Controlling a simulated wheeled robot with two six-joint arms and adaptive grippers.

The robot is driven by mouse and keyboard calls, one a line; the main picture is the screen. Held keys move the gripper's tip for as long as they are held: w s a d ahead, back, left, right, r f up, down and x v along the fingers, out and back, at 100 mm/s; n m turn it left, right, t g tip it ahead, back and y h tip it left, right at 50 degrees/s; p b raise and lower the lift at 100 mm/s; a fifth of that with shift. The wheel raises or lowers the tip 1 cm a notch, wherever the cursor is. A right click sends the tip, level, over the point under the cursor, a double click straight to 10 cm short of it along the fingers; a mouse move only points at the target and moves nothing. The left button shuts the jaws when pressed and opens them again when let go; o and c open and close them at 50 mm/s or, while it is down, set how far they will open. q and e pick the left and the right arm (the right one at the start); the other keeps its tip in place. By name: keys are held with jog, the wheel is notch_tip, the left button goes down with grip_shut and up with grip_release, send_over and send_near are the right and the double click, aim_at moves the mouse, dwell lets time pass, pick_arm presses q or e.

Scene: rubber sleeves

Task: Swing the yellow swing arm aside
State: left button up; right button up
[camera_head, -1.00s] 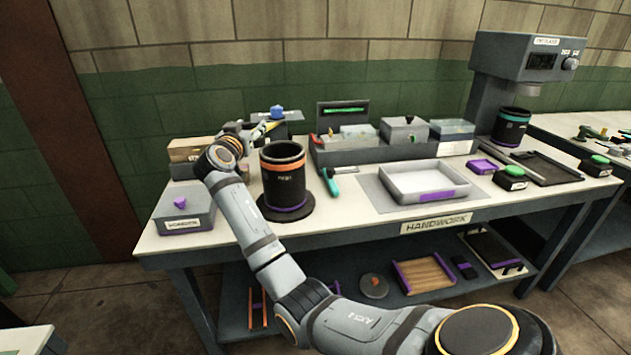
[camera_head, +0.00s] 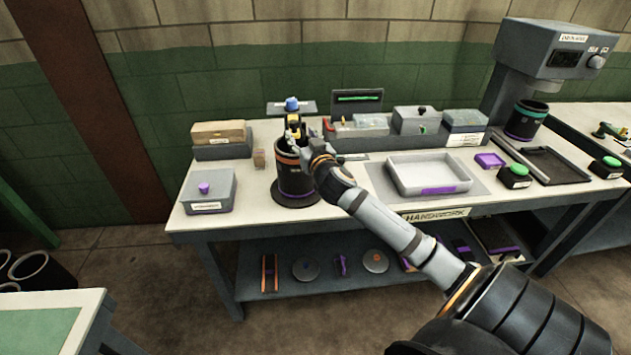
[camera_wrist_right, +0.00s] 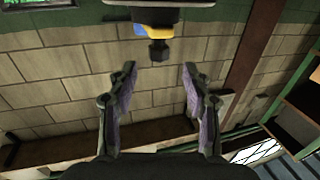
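The yellow swing arm (camera_head: 294,119) shows as a small yellow piece behind the black cylinder, under a grey plate with a blue knob (camera_head: 292,103). In the right wrist view its yellow part (camera_wrist_right: 157,31) with a dark knob (camera_wrist_right: 158,51) lies ahead, above and between the fingertips, apparently apart from them. My right gripper (camera_head: 296,133) is over the black cylinder with orange and purple bands (camera_head: 290,180), close to the swing arm. In the right wrist view its fingers (camera_wrist_right: 158,78) are spread and empty. The gripper hides part of the swing arm. My left gripper is not in view.
A grey lidded box (camera_head: 208,190) and a brown box (camera_head: 219,134) stand left of the cylinder. A grey tray (camera_head: 430,186) lies to the right. An organizer (camera_head: 372,147) stands at the back.

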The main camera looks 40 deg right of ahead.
jog(key=s+f+g, duration=0.3)
jog(key=s+f, duration=0.2)
jog(key=f, duration=0.6)
jog(key=shift+s+d+f+g+h, duration=0.15)
jog(key=shift+s+f+g+h, duration=0.05)
jog(key=shift+f+g+h, duration=0.1)
